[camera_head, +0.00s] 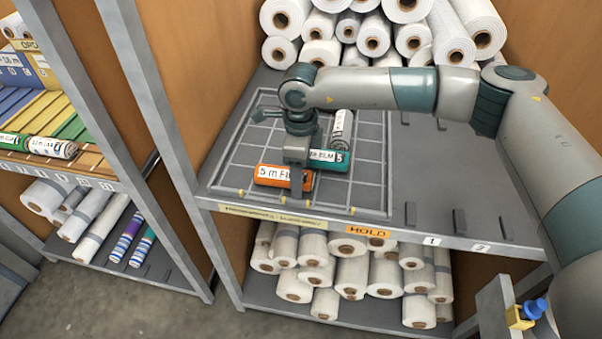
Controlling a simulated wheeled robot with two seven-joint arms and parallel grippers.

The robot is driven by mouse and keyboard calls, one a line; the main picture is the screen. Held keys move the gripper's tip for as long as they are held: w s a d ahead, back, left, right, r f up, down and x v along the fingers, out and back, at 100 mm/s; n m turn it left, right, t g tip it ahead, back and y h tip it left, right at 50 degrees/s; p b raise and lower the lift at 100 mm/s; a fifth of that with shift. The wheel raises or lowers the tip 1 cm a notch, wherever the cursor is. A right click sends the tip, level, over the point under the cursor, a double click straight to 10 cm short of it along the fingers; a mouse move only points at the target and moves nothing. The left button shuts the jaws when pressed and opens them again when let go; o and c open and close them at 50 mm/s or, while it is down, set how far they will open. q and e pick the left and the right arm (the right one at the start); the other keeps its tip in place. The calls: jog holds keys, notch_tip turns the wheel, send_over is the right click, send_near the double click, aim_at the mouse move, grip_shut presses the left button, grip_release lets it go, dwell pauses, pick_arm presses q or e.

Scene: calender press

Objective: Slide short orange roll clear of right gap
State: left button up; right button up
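The short orange roll (270,176), labelled "5 m", lies near the front edge of the gridded tray (232,170) on the shelf. A teal roll (335,161) lies just behind and to the right of it. A white-and-dark roll (342,124) lies further back. My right gripper (294,190) comes down from above at the orange roll's right part. A finger covers part of that roll, and the gripper hides the teal roll's left end. Whether the fingers grip the orange roll is hidden. My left gripper is not in view.
White rolls (325,25) are stacked at the back, and more (320,275) lie on the shelf below. Dark stops (410,215) stand on the shelf right of the tray, beside bare shelf. A "HOLD" label (367,231) marks the front edge. A left rack (75,180) holds other rolls.

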notch_tip(320, 180, up, 8)
jog(key=b, duration=0.3)
jog(key=shift+w+f, duration=0.1)
jog(key=shift+f, duration=0.05)
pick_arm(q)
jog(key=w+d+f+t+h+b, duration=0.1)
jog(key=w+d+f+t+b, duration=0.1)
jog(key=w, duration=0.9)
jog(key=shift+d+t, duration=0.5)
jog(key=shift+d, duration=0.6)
pick_arm(e)
notch_tip(320, 180, up, 10)
